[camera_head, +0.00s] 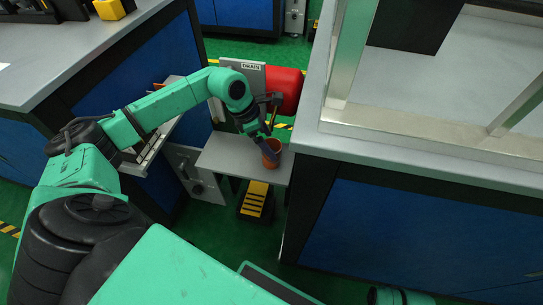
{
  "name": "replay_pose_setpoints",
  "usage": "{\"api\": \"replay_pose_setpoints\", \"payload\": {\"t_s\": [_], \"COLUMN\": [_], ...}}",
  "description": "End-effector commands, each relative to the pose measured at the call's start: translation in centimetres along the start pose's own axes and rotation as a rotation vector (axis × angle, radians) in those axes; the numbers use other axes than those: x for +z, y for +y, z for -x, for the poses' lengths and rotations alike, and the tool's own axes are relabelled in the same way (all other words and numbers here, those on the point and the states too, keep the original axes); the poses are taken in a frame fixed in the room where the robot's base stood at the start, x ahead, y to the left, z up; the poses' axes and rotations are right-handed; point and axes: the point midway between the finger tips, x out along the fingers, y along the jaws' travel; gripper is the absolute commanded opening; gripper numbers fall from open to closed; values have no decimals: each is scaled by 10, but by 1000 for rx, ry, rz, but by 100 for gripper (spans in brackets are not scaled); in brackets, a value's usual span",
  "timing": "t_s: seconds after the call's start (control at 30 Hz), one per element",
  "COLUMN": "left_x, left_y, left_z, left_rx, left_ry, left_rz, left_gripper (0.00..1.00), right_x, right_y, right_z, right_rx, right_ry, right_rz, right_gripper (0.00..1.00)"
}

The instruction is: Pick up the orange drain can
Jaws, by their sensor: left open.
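The orange drain can (270,159) stands upright on a small grey shelf (225,153) between two benches, below a sign reading DRAIN (250,67). My left arm reaches in from the left. My left gripper (268,150) is open at the can, with its dark fingers over the can's near left side and rim. The fingers hide part of the can, and I cannot tell whether they touch it. My right gripper does not show; only a bit of green arm is at the bottom edge.
A red rounded object (286,90) is behind the shelf. A bench with a metal frame (420,150) stands close on the right, and another bench (60,60) is on the left. A black and yellow pedal-like block (255,200) is on the green floor below the shelf.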

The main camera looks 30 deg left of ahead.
Motion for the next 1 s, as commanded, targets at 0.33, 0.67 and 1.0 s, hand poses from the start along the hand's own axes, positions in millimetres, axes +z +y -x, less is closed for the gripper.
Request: {"api": "replay_pose_setpoints", "payload": {"t_s": [0.33, 0.67, 1.0], "left_x": [0, 0, 5], "left_y": [0, 0, 0], "left_z": [-26, -26, -14], "left_rx": [0, 0, 1], "left_ry": [-2, -2, -2], "left_rz": [0, 1, 1], "left_gripper": [100, 4, 4], "right_x": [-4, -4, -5], "right_y": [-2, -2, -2], "right_z": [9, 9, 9], "right_rx": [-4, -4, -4], "right_ry": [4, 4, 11], "right_rz": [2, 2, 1], "right_gripper": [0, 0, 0]}}
